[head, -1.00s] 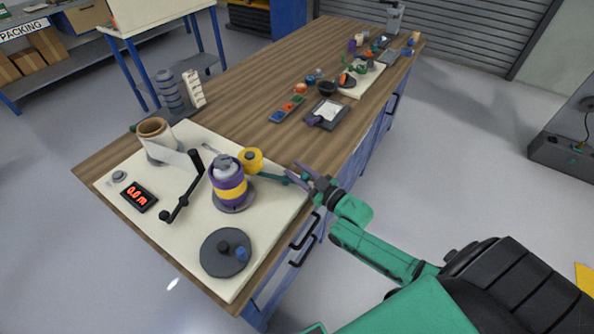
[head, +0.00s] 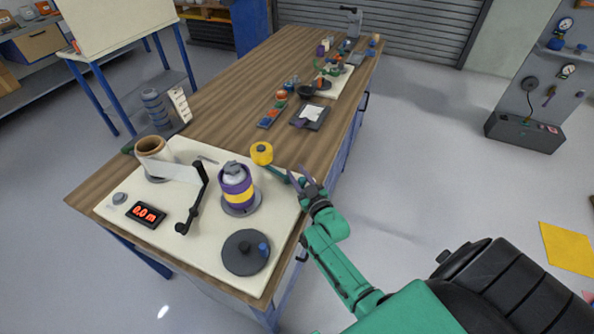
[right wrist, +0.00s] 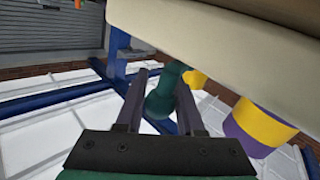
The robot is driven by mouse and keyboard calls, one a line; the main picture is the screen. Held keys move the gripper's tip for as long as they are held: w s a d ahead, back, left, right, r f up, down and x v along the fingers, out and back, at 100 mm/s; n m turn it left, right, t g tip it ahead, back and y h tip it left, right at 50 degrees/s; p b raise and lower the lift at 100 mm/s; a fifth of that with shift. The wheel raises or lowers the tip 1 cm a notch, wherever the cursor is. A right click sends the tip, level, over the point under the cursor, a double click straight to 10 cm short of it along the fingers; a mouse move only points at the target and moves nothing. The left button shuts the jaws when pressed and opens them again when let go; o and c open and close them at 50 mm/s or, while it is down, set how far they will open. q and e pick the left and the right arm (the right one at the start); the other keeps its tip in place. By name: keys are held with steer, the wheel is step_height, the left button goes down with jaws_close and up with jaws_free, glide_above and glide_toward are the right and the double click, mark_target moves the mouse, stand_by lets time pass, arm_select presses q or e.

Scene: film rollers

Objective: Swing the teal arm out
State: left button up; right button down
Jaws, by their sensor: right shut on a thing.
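The teal arm (head: 277,173) carries a yellow roller (head: 261,153) at its far end and reaches over the cream board toward the table's right edge. My right gripper (head: 306,181) is shut on the outer end of the teal arm; in the right wrist view a teal handle (right wrist: 168,92) sits between my two fingers. The purple and yellow drum (head: 235,186) stands upright on a grey disc, just in front of the yellow roller, with a small gap between them as far as I can tell. The drum also shows in the right wrist view (right wrist: 258,128). My left gripper is out of view.
A clipboard (head: 309,116) and small parts lie farther back.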

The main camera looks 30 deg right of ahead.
steer(key=shift+r+m+h, duration=0.15)
steer(key=shift+m+h, duration=0.15)
steer(key=shift+h, duration=0.1)
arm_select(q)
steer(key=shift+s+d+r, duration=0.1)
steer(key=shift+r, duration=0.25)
arm_select(e)
steer(key=shift+m+h, duration=0.4)
steer(key=shift+h, duration=0.3)
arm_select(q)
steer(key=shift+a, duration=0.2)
arm_select(e)
steer(key=c, duration=0.5)
jaws_free()
steer(key=shift+c, duration=0.2)
arm_select(q)
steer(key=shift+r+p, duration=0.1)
steer(key=shift+p, duration=0.25)
arm_select(e)
steer(key=shift+s, duration=0.2)
